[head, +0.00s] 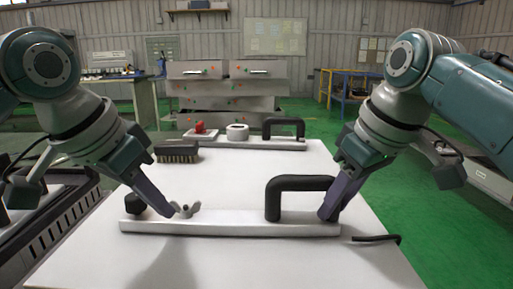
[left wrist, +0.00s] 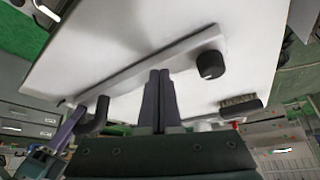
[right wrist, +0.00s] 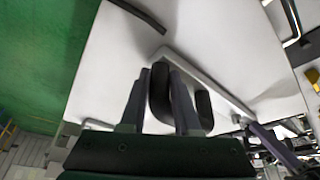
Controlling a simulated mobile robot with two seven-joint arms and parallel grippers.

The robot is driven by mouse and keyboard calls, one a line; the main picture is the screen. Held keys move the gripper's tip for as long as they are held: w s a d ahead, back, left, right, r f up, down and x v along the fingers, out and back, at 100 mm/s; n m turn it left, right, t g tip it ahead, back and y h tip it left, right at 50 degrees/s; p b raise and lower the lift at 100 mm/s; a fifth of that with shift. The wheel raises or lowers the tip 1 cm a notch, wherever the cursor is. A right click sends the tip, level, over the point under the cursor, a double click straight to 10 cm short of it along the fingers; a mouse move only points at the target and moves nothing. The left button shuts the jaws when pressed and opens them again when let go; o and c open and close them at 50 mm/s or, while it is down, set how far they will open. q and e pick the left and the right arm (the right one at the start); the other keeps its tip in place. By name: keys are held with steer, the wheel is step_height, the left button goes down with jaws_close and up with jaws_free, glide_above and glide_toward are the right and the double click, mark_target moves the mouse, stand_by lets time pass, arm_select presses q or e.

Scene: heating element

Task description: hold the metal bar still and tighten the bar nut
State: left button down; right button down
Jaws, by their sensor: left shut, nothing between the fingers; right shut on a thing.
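The metal bar (head: 235,228) lies across the near part of the white table. It has a black knob (head: 134,204) at its left end and a black arched handle (head: 300,184) at its right; both also show in the left wrist view, the knob (left wrist: 210,65) and the handle (left wrist: 98,115). The grey winged bar nut (head: 187,210) sits on the bar near the knob. My left gripper (head: 168,212) is shut and empty, its tips just left of the nut; in the left wrist view its fingers (left wrist: 160,75) hide the nut. My right gripper (head: 326,214) is shut on the handle's right leg (right wrist: 159,90).
A thin black rod (head: 375,238) lies at the table's right edge. A brush (head: 177,154), a red item (head: 199,127), a white roll (head: 237,132) and a second bar with a black handle (head: 284,125) are farther back. The table's middle is clear.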

arm_select(q)
steer(key=shift+w+a, duration=0.15)
steer(key=shift+w, duration=0.1)
stand_by(0.4)
steer(key=shift+s+a, duration=0.3)
step_height(320, 180, up, 6)
stand_by(0.4)
steer(key=shift+s+d+f, duration=0.3)
steer(key=shift+d+f, duration=0.15)
steer(key=shift+f, duration=0.55)
steer(key=shift+s+d+f, duration=0.35)
steer(key=shift+d+f, duration=0.05)
steer(key=shift+f, duration=0.6)
steer(key=shift+s+d+f, duration=0.3)
steer(key=shift+d+f, duration=0.15)
steer(key=shift+f, duration=0.55)
